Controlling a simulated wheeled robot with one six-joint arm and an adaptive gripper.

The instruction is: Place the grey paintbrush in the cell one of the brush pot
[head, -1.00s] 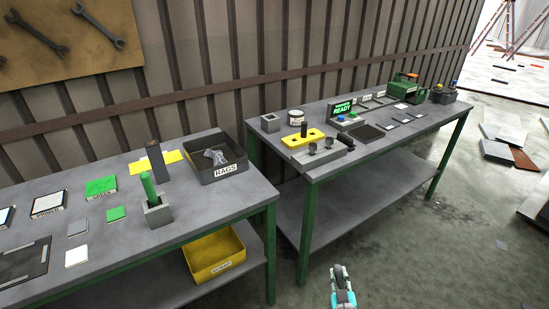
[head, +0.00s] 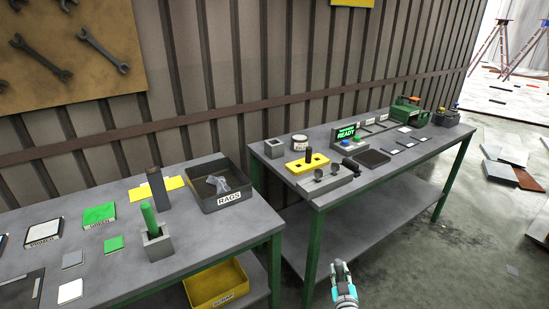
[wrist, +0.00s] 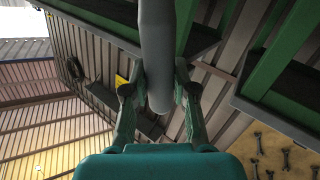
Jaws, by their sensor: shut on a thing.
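The grey paintbrush shows in the wrist view as a smooth grey cylinder (wrist: 157,50) between the two fingers of my gripper (wrist: 158,88). My gripper is shut on it; its far end is cut off by the top edge. In the head view my gripper (head: 343,278) is at the bottom, in front of the right table; I cannot make out the brush there. A dark box (head: 446,119) with several coloured upright things stands at the far right end of that table. It may be the brush pot, but its cells are too small to tell.
The right table (head: 330,197) also carries a small grey square pot (head: 274,149), a yellow block (head: 307,164), a READY display (head: 346,132) and a green case (head: 405,111). The left table (head: 205,228) holds a green cylinder in a grey holder (head: 158,245) and a RAGS bin (head: 222,187).

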